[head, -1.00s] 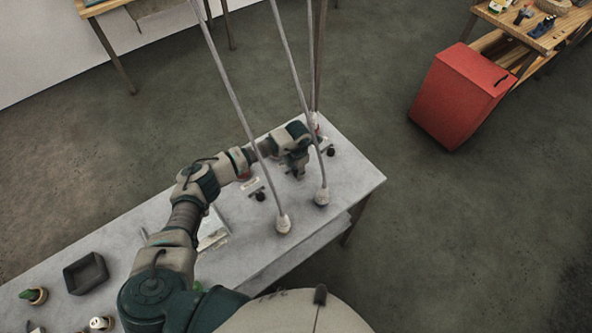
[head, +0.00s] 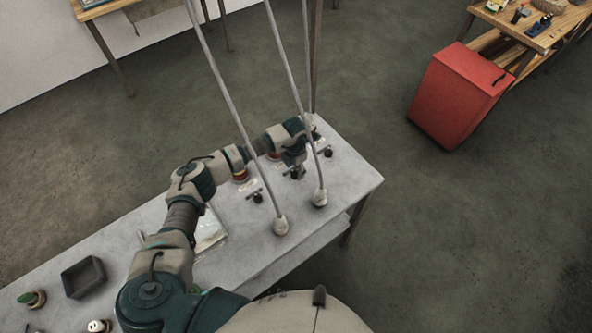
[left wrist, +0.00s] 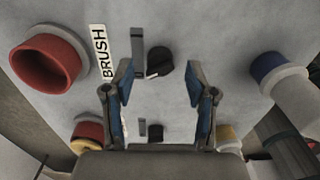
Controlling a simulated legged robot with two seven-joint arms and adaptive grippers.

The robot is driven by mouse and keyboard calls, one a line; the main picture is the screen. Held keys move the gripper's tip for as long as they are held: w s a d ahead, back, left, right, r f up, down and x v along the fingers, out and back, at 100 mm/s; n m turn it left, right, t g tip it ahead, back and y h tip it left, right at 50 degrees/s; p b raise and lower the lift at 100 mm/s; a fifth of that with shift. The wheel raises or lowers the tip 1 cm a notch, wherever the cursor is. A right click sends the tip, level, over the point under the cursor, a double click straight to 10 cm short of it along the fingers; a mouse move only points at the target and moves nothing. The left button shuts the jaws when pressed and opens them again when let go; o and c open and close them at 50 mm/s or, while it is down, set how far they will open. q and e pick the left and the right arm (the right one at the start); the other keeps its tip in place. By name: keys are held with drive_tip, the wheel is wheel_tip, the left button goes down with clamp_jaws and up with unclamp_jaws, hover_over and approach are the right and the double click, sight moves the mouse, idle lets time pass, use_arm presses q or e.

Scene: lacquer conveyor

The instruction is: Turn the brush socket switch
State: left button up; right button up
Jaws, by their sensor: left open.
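In the left wrist view a BRUSH label (left wrist: 103,50) lies on the grey panel beside a red-rimmed round socket (left wrist: 48,58). A black round knob (left wrist: 159,62) with a light mark sits right of the label, next to a dark grey upright bar (left wrist: 138,50). My left gripper (left wrist: 159,80) is open, its blue-padded fingers apart on either side of the view, with the knob seen between and beyond the tips. No contact shows. In the head view my left gripper (head: 295,162) points down over the middle of a row of black knobs. My right gripper is not in view.
A second knob (left wrist: 155,132) and a blue-ringed socket (left wrist: 270,70) show in the wrist view. A dark tray (head: 84,278) is at left; a red cabinet (head: 458,95) stands apart.

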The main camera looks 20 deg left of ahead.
sight(296, 172)
use_arm(q)
wheel_tip(296, 172, up, 10)
drive_tip(key=shift+w, duration=0.15)
idle(0.5)
